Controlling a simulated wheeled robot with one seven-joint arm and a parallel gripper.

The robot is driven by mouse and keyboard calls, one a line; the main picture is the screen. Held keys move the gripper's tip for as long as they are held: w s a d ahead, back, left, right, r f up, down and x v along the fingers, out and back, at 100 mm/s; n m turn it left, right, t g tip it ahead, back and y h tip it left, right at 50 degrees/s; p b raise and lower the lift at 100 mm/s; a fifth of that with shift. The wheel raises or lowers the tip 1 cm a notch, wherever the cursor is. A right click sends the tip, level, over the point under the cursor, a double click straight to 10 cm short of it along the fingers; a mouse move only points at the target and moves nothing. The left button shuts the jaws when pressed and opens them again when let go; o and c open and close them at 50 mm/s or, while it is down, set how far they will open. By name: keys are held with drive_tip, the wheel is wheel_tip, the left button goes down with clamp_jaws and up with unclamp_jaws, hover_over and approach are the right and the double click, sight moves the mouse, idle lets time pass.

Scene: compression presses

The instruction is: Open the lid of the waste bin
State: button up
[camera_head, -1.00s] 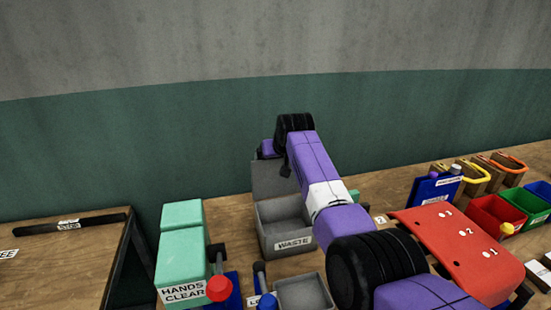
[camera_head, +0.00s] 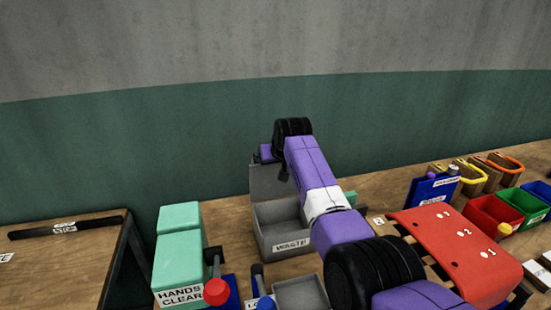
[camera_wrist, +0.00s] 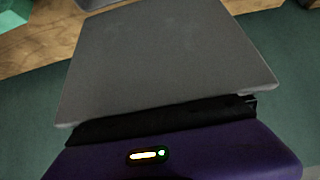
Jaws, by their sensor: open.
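The waste bin (camera_head: 281,239) is a grey open-topped box with a WASTE label on its front, standing on the bench near the wall. Its grey lid (camera_head: 268,183) stands raised at the back, and the bin's inside shows. My gripper (camera_head: 266,154) is at the far end of my arm, by the top of the raised lid, and partly hidden. In the wrist view the lid (camera_wrist: 165,60) fills the middle as a flat grey panel. The dark edge of my gripper (camera_wrist: 165,121) lies right along the lid's near edge; whether they touch is unclear. My gripper is open and holds nothing visible.
Left of the bin stand a green HANDS CLEAR press (camera_head: 180,262) and a red-knobbed lever (camera_head: 216,291). A grey tray (camera_head: 301,292) sits in front. A red numbered panel (camera_head: 460,250) and coloured bins (camera_head: 493,215) stand right. The wall is close behind.

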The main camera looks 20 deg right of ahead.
sight(278, 171)
drive_tip(key=shift+b+v, duration=0.3)
drive_tip(key=shift+v, duration=3.5)
drive_tip(key=shift+c, duration=0.4)
